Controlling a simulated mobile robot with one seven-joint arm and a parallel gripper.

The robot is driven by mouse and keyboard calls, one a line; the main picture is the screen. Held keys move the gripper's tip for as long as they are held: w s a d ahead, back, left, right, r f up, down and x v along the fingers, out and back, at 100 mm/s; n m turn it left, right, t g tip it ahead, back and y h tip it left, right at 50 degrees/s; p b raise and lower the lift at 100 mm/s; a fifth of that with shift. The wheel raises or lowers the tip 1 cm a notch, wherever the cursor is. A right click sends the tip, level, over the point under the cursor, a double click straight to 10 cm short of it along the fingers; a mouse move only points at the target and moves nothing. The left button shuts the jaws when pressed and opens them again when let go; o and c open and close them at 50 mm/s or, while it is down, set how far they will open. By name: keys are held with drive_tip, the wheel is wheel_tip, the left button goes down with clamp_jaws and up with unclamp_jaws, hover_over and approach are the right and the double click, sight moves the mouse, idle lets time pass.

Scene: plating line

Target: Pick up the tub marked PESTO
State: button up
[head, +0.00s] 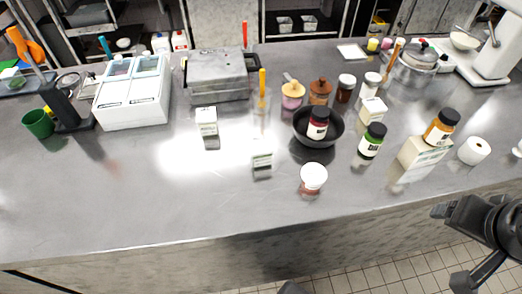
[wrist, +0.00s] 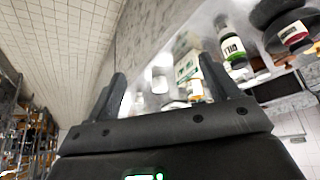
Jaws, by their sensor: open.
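I cannot read PESTO on any label. A small tub (head: 313,180) with a white lid and a reddish lower part stands near the front edge of the counter in the head view; its label is not legible. Other small labelled containers stand behind it. My gripper (wrist: 165,88) shows in the wrist view with its two dark fingers spread apart and nothing held. In the head view my arm is at the right, off the counter's front edge and apart from the tub.
A black bowl (head: 305,139) holds a dark-lidded jar (head: 317,123). The counter's left front (head: 130,205) is clear.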

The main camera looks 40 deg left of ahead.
drive_tip(key=w+a+n+y, duration=0.1)
drive_tip(key=w+a+n, duration=0.2)
drive_tip(key=w+a, duration=0.5)
drive_tip(key=n+g+y, duration=0.2)
drive_tip(key=n+g, duration=0.1)
drive_tip(key=n, duration=0.4)
approach(261, 145)
wheel_tip(261, 145, down, 2)
drive_tip(key=x, duration=0.5)
drive_tip(key=shift+s, duration=0.25)
drive_tip(key=shift+w+a+r+x, duration=0.1)
drive_tip(key=shift+w+x, duration=0.1)
drive_tip(key=shift+x, duration=0.8)
drive_tip(key=shift+w+a+r+x, duration=0.1)
drive_tip(key=shift+w+x, duration=0.05)
drive_tip(key=shift+x, duration=0.9)
drive_tip(key=shift+w+a+x, duration=0.1)
drive_tip(key=shift+w+x, duration=0.1)
drive_tip(key=shift+x, duration=0.8)
drive_tip(key=c, duration=1.2)
